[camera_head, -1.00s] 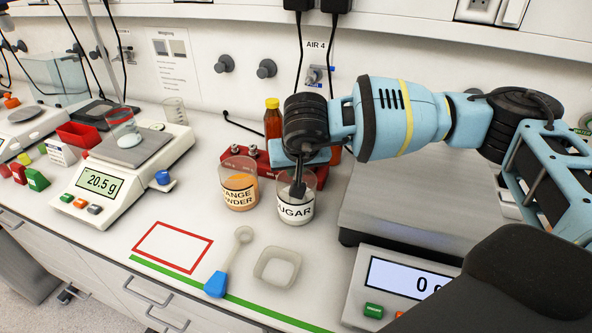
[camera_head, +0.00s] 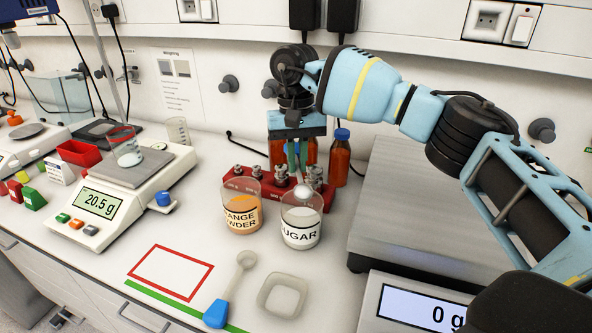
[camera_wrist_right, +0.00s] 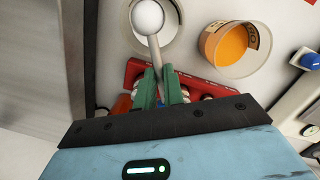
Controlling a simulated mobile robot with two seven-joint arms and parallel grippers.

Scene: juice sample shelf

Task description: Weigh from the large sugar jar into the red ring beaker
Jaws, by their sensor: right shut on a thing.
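The sugar jar (camera_head: 301,228), a glass labelled SUGAR with white powder, stands mid-bench; its mouth also shows in the wrist view (camera_wrist_right: 172,38). My right gripper (camera_head: 298,170) is above and behind it, its green fingers (camera_wrist_right: 160,88) shut on a spoon. The spoon's bowl (camera_wrist_right: 147,17), heaped white, is over the jar's mouth; in the head view the bowl (camera_head: 303,193) shows at the jar's rim, and the exact gap is unclear. The red ring beaker (camera_head: 127,147) stands on the left balance (camera_head: 150,172), which reads 20.5 g. My left gripper is not in view.
The orange powder jar (camera_head: 242,212) stands close left of the sugar jar. Behind are a red weight rack (camera_head: 237,192) and brown bottles (camera_head: 340,160). A blue-handled spoon (camera_head: 232,285) and a weighing dish (camera_head: 282,297) lie in front. A large scale (camera_head: 400,225) stands right.

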